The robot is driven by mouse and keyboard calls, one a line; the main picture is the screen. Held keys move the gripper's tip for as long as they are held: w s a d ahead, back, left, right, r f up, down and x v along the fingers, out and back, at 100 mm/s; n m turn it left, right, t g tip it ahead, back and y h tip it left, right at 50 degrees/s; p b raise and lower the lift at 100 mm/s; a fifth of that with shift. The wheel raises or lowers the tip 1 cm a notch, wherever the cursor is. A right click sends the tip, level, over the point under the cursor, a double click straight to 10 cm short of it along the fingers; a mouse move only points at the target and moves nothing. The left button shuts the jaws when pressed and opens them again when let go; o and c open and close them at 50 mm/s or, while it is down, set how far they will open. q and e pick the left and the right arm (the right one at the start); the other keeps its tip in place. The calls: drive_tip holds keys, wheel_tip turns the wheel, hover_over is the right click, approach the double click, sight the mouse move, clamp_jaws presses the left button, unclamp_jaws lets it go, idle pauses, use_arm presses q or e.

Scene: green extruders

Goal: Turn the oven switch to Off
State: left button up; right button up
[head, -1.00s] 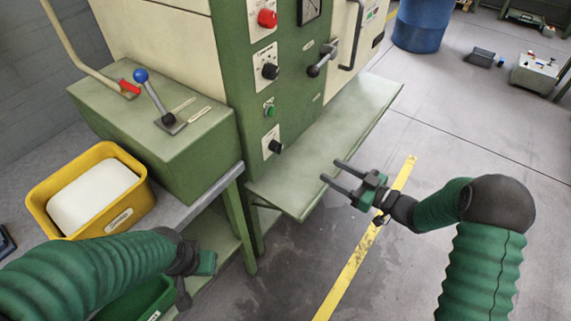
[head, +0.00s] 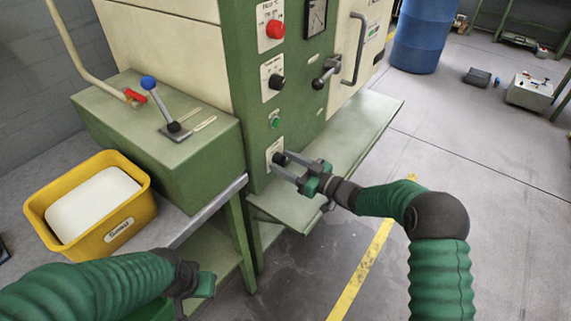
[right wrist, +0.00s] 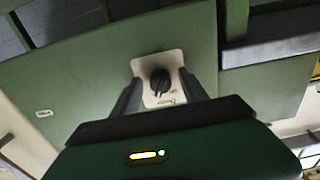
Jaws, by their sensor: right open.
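The lowest black knob (head: 279,158) on the green oven panel sits on a pale plate (head: 270,150). In the right wrist view the knob (right wrist: 160,82) shows between the two fingers, on its pale plate (right wrist: 164,68). My right gripper (head: 281,167) is open, its fingers pointing at the panel on either side of the knob. I cannot tell whether the fingers touch it. The plate's lettering is too small to read. My left gripper (head: 203,285) is low at the left, away from the panel; its fingers are not clear.
Above the knob are a green button (head: 275,123), another black knob (head: 276,82) and a red knob (head: 275,29). A black-ended handle (head: 325,74) juts out nearby. A green shelf (head: 345,140) lies beside my right gripper. A yellow bin (head: 125,217) stands at left.

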drive_tip(key=shift+d, duration=0.15)
drive_tip(key=c, duration=0.7)
clamp_jaws()
drive_tip(key=shift+n, duration=0.3)
drive_tip(key=shift+n+b, duration=3.75)
drive_tip(key=shift+n, duration=1.95)
